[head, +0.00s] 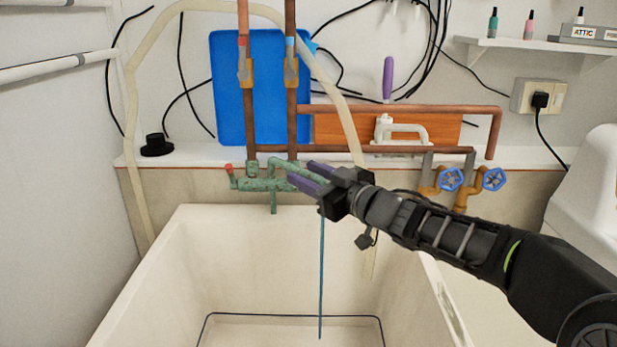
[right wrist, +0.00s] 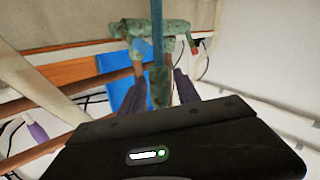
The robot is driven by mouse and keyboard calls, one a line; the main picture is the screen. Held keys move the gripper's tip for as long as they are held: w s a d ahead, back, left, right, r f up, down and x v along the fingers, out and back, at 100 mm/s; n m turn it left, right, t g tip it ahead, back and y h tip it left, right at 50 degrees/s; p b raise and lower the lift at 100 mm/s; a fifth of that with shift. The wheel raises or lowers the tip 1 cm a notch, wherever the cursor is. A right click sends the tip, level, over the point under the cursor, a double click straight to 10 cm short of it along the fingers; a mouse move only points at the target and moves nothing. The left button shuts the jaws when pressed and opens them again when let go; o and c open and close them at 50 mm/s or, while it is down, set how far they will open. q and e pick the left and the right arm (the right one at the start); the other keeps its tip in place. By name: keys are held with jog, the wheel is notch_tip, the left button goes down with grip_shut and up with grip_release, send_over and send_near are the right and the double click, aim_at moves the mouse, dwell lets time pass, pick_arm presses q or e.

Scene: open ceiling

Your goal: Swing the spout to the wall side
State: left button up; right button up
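The tap (head: 258,184) is a weathered green fitting with a red-tipped handle, mounted above the basin's back edge below two copper pipes. Its green spout (right wrist: 159,92) reaches out from the body toward my right gripper (head: 299,171). In the right wrist view, the two purple fingers (right wrist: 160,72) stand on either side of the spout, with a narrow gap visible. The gripper is open around the spout; contact is hard to tell. A thin blue stream or strand (head: 321,270) hangs from near the fingertips into the basin. The spout's end is hidden in the head view. My left gripper is out of view.
The cream basin (head: 190,255) lies below. Blue valve wheels (head: 452,179) stand to the right, near my forearm.

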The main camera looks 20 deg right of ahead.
jog(key=shift+c, duration=0.6)
grip_shut()
dwell(0.8)
